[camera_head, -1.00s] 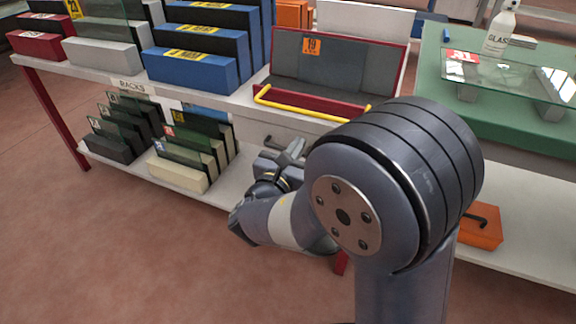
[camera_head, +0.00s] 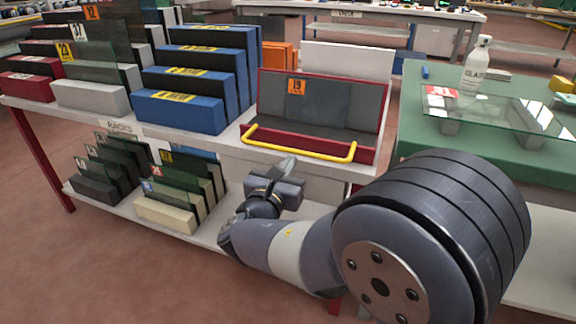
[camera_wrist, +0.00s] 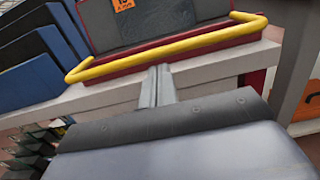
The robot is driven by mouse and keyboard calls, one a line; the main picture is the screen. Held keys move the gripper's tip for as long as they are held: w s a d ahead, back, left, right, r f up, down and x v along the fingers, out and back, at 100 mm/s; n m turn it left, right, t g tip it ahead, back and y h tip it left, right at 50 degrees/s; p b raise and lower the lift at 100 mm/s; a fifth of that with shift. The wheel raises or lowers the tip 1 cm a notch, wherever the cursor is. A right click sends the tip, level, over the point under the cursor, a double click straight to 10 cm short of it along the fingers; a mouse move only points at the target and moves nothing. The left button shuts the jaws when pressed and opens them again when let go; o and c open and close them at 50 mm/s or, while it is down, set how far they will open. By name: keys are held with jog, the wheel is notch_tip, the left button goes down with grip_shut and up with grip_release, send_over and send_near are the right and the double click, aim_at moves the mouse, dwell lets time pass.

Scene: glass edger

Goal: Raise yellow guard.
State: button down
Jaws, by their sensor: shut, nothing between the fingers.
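The yellow guard (camera_head: 298,147) is a bent bar across the front of a red rack (camera_head: 366,157) with a dark padded back, marked with an orange number label. It is low, at the rack's front edge. In the wrist view the guard (camera_wrist: 170,47) runs across the upper part, just beyond the fingertips. My gripper (camera_head: 287,166) is shut and empty, in front of and a little below the guard's left half. In the wrist view my gripper (camera_wrist: 158,72) points at the guard's middle. The fingertips look close to the bar; I cannot tell whether they touch.
Blue racks (camera_head: 180,112) stand left of the red rack on the white table (camera_head: 236,149). Smaller racks stand on the lower shelf (camera_head: 128,210). A green table (camera_head: 415,137) at right holds a glass sheet (camera_head: 500,112) and a spray bottle (camera_head: 476,66).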

jog(key=shift+r+p, duration=0.35)
jog(key=shift+p, duration=0.25)
